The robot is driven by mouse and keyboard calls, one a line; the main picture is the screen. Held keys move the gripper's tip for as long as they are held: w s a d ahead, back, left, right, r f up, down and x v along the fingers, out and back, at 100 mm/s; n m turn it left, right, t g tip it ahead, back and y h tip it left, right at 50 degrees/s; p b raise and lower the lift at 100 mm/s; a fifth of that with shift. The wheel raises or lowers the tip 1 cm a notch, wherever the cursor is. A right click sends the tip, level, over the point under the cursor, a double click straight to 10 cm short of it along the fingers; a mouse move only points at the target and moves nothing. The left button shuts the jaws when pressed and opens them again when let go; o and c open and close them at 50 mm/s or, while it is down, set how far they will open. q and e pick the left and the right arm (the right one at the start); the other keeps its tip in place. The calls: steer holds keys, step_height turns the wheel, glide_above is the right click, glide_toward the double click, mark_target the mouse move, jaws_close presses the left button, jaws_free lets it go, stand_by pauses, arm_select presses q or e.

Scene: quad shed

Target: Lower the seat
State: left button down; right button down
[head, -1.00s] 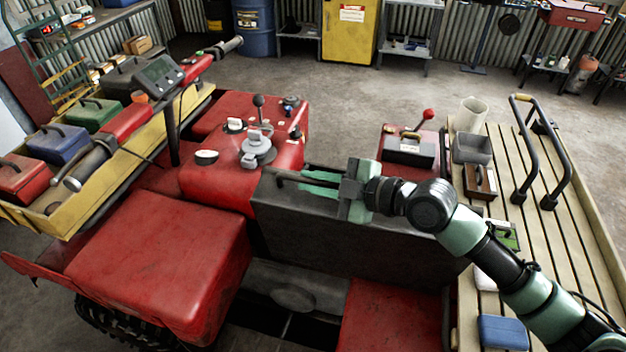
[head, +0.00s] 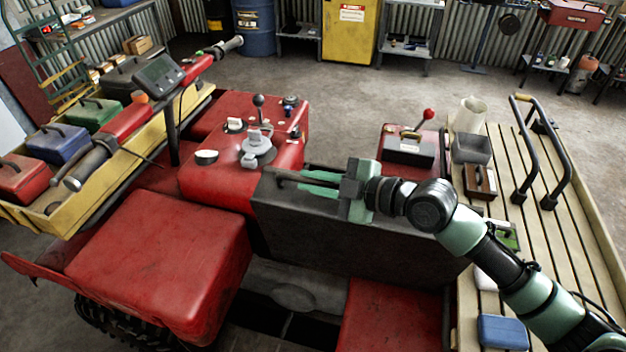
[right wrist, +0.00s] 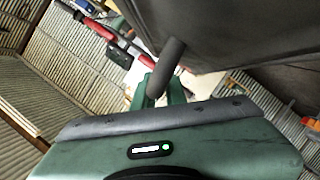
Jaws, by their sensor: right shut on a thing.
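The seat (head: 350,228) is a long dark grey slab in the middle of the red quad. In the head view it stands up on its edge, with its broad side facing the camera. A dark bar-like handle (head: 284,176) sits at its upper left edge. My right gripper (head: 310,184) reaches in from the right along the seat's top edge and is shut on this handle. In the right wrist view the dark round handle (right wrist: 166,68) lies between the fingers, and the seat's dark underside or face (right wrist: 225,30) fills the upper right. My left gripper is not in view.
Red body panels (head: 160,255) lie left of the seat, with a control lever (head: 258,105) behind. Handlebars (head: 150,85) and a yellow front rack (head: 110,165) are at left. A slatted rear rack (head: 540,240) holding small boxes is at right, under my right arm.

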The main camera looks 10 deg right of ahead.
stand_by(0.4)
steer(key=shift+w+d+r+b, duration=0.15)
steer(key=shift+w+d+b, duration=0.1)
steer(key=shift+w+b, duration=0.3)
steer(key=w+d+m+g+b, duration=0.1)
steer(key=w+d+b, duration=0.3)
steer(key=w, duration=0.5)
steer(key=w+d+m+g+b, duration=0.1)
steer(key=w+d+m+b, duration=0.2)
steer(key=w+b, duration=0.4)
steer(key=shift+w+d+f+g+b, duration=0.2)
steer(key=shift+w+d+g+b, duration=0.25)
steer(key=shift+w, duration=1.15)
